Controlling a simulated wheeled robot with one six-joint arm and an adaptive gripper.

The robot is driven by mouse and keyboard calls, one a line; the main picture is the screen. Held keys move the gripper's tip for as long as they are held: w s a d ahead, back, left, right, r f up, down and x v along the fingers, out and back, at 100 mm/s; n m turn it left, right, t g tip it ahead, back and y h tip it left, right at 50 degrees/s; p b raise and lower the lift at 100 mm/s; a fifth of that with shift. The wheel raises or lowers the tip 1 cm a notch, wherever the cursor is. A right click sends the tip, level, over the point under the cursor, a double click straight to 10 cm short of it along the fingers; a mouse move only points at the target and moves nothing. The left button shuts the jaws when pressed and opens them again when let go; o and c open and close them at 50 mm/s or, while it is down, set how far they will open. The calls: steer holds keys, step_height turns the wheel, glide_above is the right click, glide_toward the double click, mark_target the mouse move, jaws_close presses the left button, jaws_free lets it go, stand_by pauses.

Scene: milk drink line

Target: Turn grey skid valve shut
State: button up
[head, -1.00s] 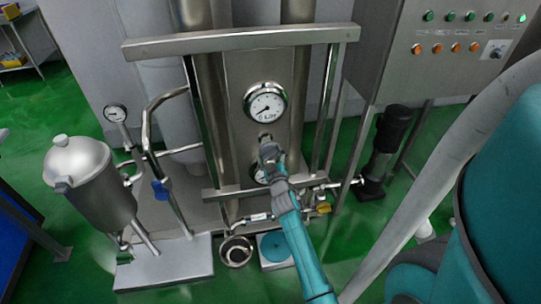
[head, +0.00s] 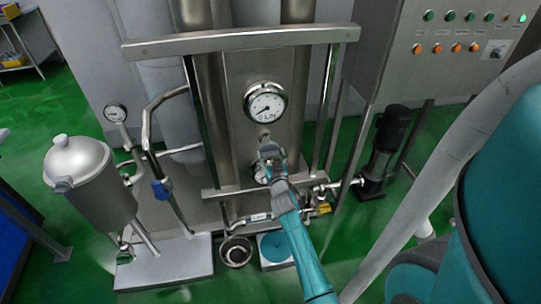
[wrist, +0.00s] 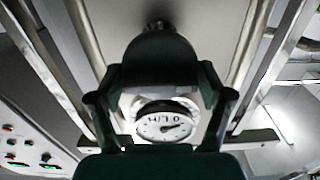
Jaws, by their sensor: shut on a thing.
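The grey skid valve (head: 267,145) is on the steel front panel of the skid, just below the large round gauge (head: 265,102). My gripper is shut on the valve. The exact angle of the valve's handle is hidden.
A steel crossbar (head: 240,41) spans above. A blue-handled valve (head: 160,188) and steel vessel (head: 88,178) stand left. A yellow-handled valve (head: 323,208), black pump (head: 385,150) and control cabinet (head: 450,50) are right.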

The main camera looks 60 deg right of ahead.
stand_by(0.3)
steer(key=o, duration=1)
steer(key=v, duration=1.2)
